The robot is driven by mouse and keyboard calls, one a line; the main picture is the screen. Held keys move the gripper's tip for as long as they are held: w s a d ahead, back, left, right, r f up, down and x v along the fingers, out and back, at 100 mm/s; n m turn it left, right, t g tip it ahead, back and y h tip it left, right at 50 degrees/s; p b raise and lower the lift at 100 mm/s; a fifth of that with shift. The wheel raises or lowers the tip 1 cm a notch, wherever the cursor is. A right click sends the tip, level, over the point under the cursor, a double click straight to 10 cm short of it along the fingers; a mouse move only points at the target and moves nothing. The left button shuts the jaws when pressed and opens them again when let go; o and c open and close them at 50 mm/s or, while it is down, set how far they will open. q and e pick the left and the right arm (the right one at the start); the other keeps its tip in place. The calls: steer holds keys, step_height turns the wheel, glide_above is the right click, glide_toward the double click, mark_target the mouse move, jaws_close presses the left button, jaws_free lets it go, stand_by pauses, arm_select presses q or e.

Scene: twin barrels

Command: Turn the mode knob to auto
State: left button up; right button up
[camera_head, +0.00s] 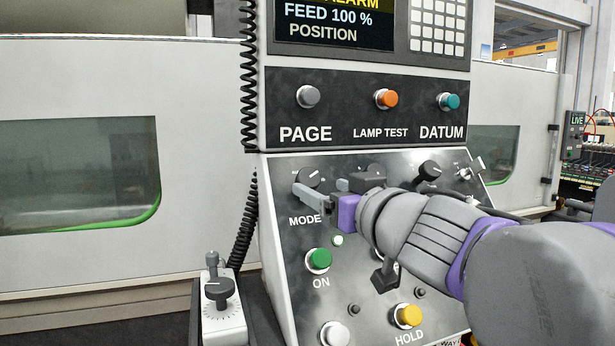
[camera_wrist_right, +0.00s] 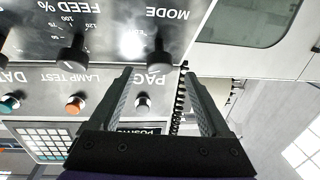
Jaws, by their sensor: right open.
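The mode knob (camera_head: 309,176) is a dark round knob above the MODE label on the sloped black panel. In the right wrist view, which is upside down, the mode knob (camera_wrist_right: 157,48) stands between and just beyond my two fingertips. My right gripper (camera_head: 304,188) is at the knob, coming from the right, with its fingers open; it also shows in the wrist view (camera_wrist_right: 157,72). A finger covers the knob's lower part in the head view. I cannot tell if the fingers touch it. The knob's setting is too small to read. My left gripper is not in view.
The feed knob (camera_wrist_right: 72,50) stands beside the mode knob. A green ON button (camera_head: 318,260) and yellow HOLD button (camera_head: 408,315) sit lower on the panel. PAGE (camera_head: 308,96), LAMP TEST (camera_head: 386,98) and DATUM (camera_head: 448,101) buttons are above. A coiled cable (camera_head: 245,220) hangs left.

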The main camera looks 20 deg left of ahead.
mark_target(313, 183)
steer(key=p+x, duration=0.1)
steer(key=x, duration=0.6)
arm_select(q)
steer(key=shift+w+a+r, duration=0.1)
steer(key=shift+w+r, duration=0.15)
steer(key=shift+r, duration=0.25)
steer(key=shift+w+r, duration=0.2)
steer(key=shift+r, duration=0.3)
arm_select(e)
steer(key=shift+c, duration=0.2)
steer(key=shift+d, duration=0.1)
jaws_close()
